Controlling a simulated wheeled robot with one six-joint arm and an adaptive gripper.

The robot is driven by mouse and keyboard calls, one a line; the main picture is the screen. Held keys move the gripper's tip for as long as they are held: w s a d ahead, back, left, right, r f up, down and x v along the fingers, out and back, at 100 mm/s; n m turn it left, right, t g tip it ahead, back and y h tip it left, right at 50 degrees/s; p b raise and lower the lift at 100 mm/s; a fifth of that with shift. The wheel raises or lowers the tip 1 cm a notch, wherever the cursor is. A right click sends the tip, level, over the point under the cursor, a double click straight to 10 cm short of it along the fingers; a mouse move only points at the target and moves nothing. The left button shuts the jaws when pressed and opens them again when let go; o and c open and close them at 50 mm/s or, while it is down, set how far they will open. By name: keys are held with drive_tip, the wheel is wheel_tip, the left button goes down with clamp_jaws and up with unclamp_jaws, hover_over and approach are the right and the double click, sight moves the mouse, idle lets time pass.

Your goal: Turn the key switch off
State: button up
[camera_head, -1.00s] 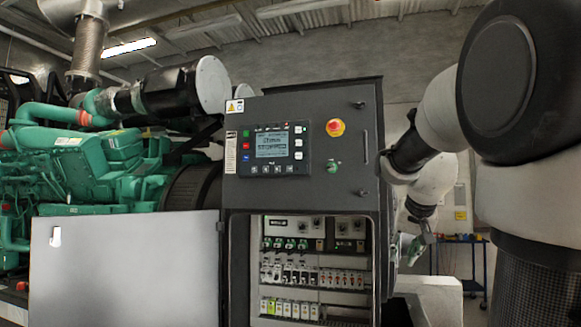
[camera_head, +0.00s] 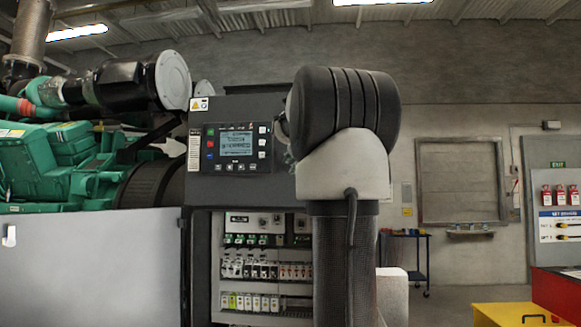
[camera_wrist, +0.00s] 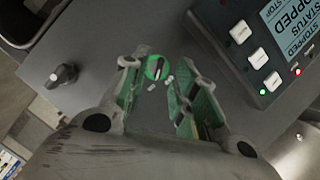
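The key switch (camera_wrist: 157,67) shows in the wrist view as a green round with a dark bar across its middle, on the grey panel face. Small white marks sit beside it. My gripper (camera_wrist: 158,80) is open, with one green-padded finger on each side of the switch in the picture. I cannot tell whether either finger touches it. In the head view my own arm covers the gripper and the switch. The control cabinet (camera_head: 257,103) stands behind my arm.
The controller screen (camera_wrist: 286,22), reading "STOPPED", and its white buttons lie close to the right finger. A dark knob (camera_wrist: 62,76) sticks out at left. Below, the cabinet's open bay holds breakers (camera_head: 265,268). A blue trolley (camera_head: 408,250) stands behind at right.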

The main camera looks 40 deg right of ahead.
drive_tip(key=x, duration=0.2)
drive_tip(key=shift+w+d, duration=0.25)
drive_tip(key=shift+w, duration=0.05)
drive_tip(key=shift+f, duration=0.1)
clamp_jaws()
drive_tip(key=shift+n, duration=0.3)
drive_tip(key=n+g+h, duration=0.1)
drive_tip(key=n+g, duration=0.1)
drive_tip(key=n, duration=0.2)
drive_tip(key=n+g+h, duration=0.1)
drive_tip(key=n+g, duration=0.1)
drive_tip(key=n, duration=0.1)
drive_tip(key=shift+w+a+n+g, duration=0.15)
drive_tip(key=shift+n+g, duration=0.15)
drive_tip(key=shift+n, duration=0.1)
idle(0.7)
